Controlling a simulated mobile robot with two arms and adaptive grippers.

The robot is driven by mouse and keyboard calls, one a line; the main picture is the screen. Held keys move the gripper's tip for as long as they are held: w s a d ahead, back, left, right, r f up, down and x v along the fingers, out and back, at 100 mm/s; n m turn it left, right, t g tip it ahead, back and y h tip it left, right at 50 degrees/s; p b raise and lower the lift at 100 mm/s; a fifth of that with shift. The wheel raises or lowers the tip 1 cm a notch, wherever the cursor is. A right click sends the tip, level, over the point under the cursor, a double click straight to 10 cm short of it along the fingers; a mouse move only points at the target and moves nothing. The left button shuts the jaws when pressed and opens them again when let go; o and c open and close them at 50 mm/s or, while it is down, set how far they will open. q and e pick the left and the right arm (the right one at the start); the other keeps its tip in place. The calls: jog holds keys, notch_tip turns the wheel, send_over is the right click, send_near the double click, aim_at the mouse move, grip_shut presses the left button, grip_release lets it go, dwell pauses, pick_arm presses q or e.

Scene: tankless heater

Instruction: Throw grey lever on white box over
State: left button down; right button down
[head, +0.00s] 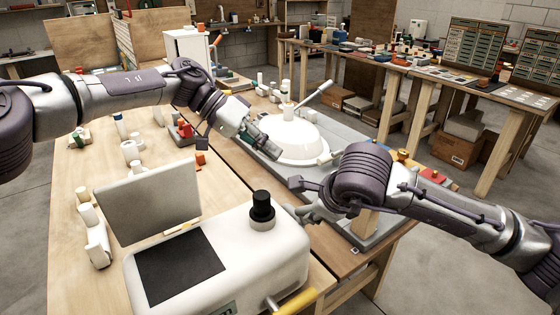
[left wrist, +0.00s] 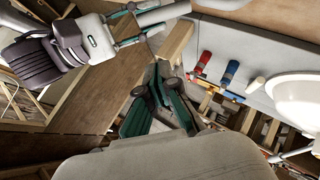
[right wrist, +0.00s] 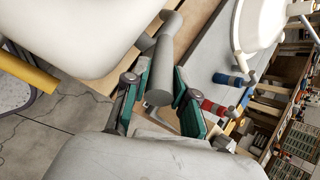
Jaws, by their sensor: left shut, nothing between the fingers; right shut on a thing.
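The white box (head: 240,262) stands at the front of the wooden bench, with a black knob, a dark panel and a yellow handle. Its grey lever (right wrist: 161,72) is a thick rod beside the box in the right wrist view. My right gripper (right wrist: 157,100) is shut on the lever, with a finger on each side of it. In the head view the right gripper (head: 300,210) is at the box's right side, and the lever is hard to make out there. My left gripper (head: 270,150) is shut and empty, beside the white dome; its fingers (left wrist: 162,82) come together in the left wrist view.
The white dome (head: 291,138) with a long handle sits on a grey plate beyond the box. Red (left wrist: 203,62) and blue (left wrist: 230,72) handled parts lie on the plate. A grey upright panel (head: 148,205) stands behind the box. White fittings (head: 132,150) clutter the bench at left.

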pick_arm(q)
send_over(303, 207)
jog(key=w+a, duration=0.1)
jog(key=w, duration=0.2)
notch_tip(303, 207, down, 5)
jog(key=shift+s+d+f, duration=0.2)
jog(key=shift+s+f, duration=0.4)
jog(key=shift+s+d+f, duration=0.2)
jog(key=shift+s+f, duration=0.35)
jog(key=shift+s+d+f, duration=0.1)
jog(key=shift+s+f, duration=0.25)
jog(key=shift+f, duration=0.05)
